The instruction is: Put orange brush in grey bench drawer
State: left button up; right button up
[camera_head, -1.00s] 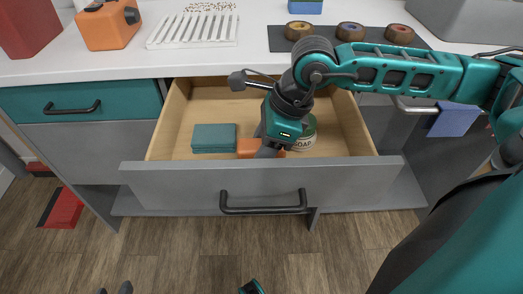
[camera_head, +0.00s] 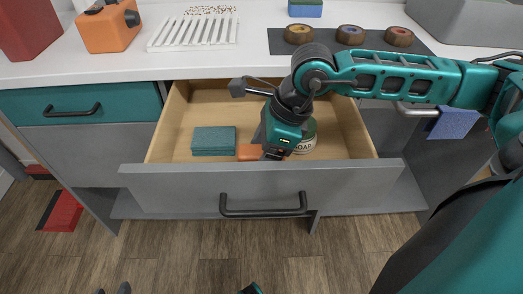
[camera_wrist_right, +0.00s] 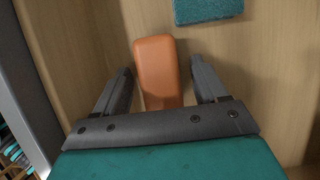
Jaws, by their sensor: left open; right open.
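The orange brush (camera_head: 249,152) lies in the open grey bench drawer (camera_head: 150,183), on its wooden floor near the front panel. In the right wrist view the brush (camera_wrist_right: 158,72) lies between my right gripper's open fingers (camera_wrist_right: 161,72), with a gap on each side. In the head view my right gripper (camera_head: 272,154) reaches down into the drawer beside the brush and hides part of it. My left gripper (camera_head: 112,290) shows only as dark fingertips, apart and empty, at the bottom edge over the floor.
A teal sponge-like block (camera_head: 213,140) lies left of the brush. A soap tin (camera_head: 307,138) stands behind my right gripper. The drawer's back left is free.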

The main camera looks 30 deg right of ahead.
jog(key=p+v, duration=0.2)
jog(key=v, duration=1)
jog(key=shift+r+p, duration=0.1)
jog(key=shift+p, duration=0.2)
